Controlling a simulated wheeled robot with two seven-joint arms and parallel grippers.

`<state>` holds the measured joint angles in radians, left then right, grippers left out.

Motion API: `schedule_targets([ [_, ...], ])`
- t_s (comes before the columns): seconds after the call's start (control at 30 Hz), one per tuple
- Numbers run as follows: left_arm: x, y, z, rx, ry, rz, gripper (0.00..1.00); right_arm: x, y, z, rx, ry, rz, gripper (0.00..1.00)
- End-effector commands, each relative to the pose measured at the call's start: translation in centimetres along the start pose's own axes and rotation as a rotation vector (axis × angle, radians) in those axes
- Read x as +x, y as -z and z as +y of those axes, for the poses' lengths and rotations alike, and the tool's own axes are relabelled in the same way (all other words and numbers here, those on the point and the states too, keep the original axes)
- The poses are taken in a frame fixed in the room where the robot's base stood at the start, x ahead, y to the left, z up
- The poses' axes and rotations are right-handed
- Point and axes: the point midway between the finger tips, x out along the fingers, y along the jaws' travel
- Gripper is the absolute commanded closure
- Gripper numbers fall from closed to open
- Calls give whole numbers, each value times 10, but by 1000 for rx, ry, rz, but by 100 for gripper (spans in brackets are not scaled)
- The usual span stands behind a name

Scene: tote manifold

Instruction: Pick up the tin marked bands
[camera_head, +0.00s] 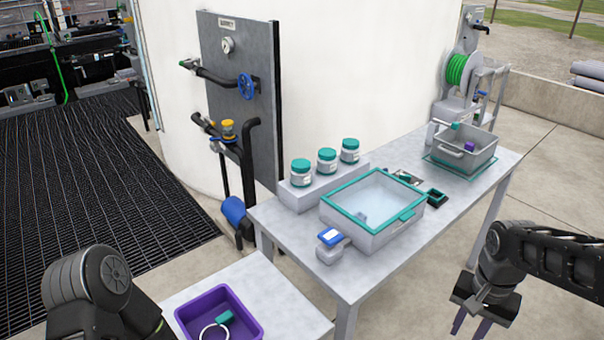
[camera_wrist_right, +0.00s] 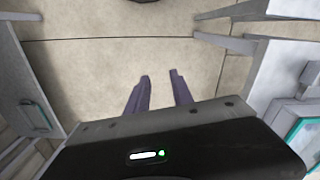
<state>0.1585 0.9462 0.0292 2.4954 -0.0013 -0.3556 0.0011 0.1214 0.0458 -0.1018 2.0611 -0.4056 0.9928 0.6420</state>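Three pale tins with teal lids stand in a row on a grey raised block at the back of the table: the left tin (camera_head: 301,173), the middle tin (camera_head: 327,161) and the right tin (camera_head: 350,151). Their labels are too small to read, so I cannot tell which is marked bands. My right gripper (camera_head: 471,323) is at the lower right, off the table's front side and well away from the tins. In the right wrist view its two fingers (camera_wrist_right: 160,92) are apart with bare floor between them. My left arm shows at the lower left, but its gripper is out of view.
The grey table (camera_head: 395,262) also holds a teal-rimmed clear-lidded box (camera_head: 408,215), a small blue-topped container (camera_head: 331,246) and a grey tote (camera_head: 484,158). A purple bin (camera_head: 250,310) sits on a lower table in front. A panel with valves stands behind.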

Motion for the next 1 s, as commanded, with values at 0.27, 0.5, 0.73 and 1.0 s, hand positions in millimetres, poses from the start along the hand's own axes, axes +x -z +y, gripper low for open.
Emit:
schedule_targets([
  [0.27,0,0,0,0,0,0,100,1,0,-1,-2,1,-1,72],
  [0.5,0,0,0,0,0,0,100,62,-21,-42,-124,68,-42,72],
  [0.73,0,0,0,0,0,0,100,192,-115,-115,-346,247,-112,72],
  [1.0,0,0,0,0,0,0,100,279,-237,-129,-468,356,-111,72],
])
